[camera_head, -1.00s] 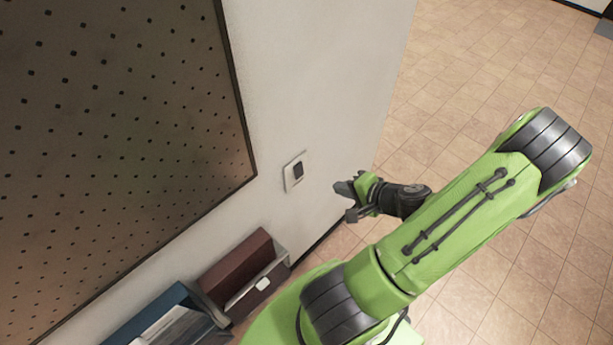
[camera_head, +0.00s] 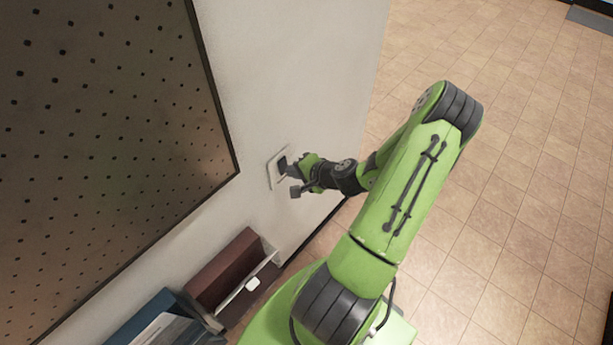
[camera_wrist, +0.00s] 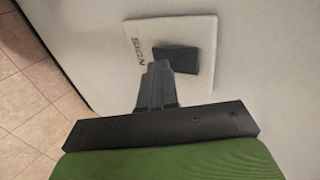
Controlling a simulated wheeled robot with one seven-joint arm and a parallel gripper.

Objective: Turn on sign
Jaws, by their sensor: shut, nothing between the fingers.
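The sign switch is a white wall plate (camera_head: 273,174) with a dark rocker (camera_head: 282,165) on the light wall. In the wrist view the plate (camera_wrist: 200,35) reads "SIGN" and its dark rocker (camera_wrist: 178,60) sits right beside my fingertips. My gripper (camera_head: 291,172) is shut and empty, pointed at the wall, with its tips at the rocker and covering part of the plate. In the wrist view the gripper (camera_wrist: 158,68) overlaps the rocker's left edge. I cannot tell whether the tips touch it or which way the rocker is tilted.
A large dark perforated board (camera_head: 110,130) hangs on the wall to the left. Below are a brown box-like holder (camera_head: 232,265) and a blue one (camera_head: 150,315). The tiled floor (camera_head: 510,130) to the right is open.

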